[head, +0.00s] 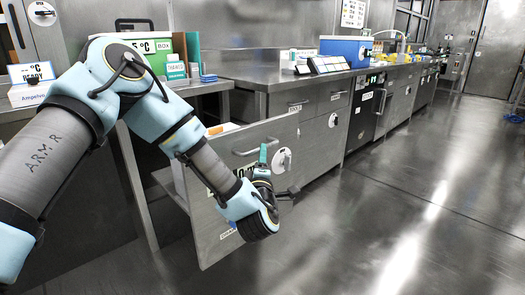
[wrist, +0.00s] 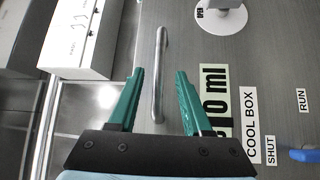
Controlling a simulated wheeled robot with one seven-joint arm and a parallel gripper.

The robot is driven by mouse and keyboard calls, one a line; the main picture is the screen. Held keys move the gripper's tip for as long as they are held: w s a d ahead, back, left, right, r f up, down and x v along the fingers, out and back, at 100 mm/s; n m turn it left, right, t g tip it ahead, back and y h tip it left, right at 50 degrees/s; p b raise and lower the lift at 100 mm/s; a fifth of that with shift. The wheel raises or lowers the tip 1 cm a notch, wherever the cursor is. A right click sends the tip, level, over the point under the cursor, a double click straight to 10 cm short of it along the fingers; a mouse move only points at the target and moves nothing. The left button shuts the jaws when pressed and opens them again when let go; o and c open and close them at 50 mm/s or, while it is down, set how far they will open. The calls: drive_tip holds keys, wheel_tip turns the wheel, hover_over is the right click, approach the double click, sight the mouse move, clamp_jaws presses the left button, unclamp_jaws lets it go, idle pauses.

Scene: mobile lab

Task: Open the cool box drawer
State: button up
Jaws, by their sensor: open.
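The drawer front labelled COOL BOX (wrist: 252,125) is a grey steel panel, which also shows in the head view (head: 214,225). In the head view it stands out from the counter, with white and orange items (head: 222,128) showing behind its top edge. Its bar handle (wrist: 160,60) is near the panel's edge in the wrist view and near the top in the head view (head: 250,150). My gripper (wrist: 159,73) is open, its green fingers on either side of the handle with gaps visible. In the head view my gripper (head: 263,158) is in front of the panel and hides part of it.
A round white fitting (head: 284,160) is beside the handle, and a blue piece (wrist: 305,156) is by the SHUT and RUN labels. White boxes (wrist: 85,35) show beyond the panel's edge. A blue box (head: 346,50) stands on the counter. The floor (head: 390,220) at right is clear.

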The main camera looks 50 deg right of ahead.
drive_tip(key=v, duration=0.5)
drive_tip(key=shift+s+a+f, duration=0.1)
drive_tip(key=shift+s+a, duration=0.1)
drive_tip(key=shift+a, duration=0.05)
idle(0.3)
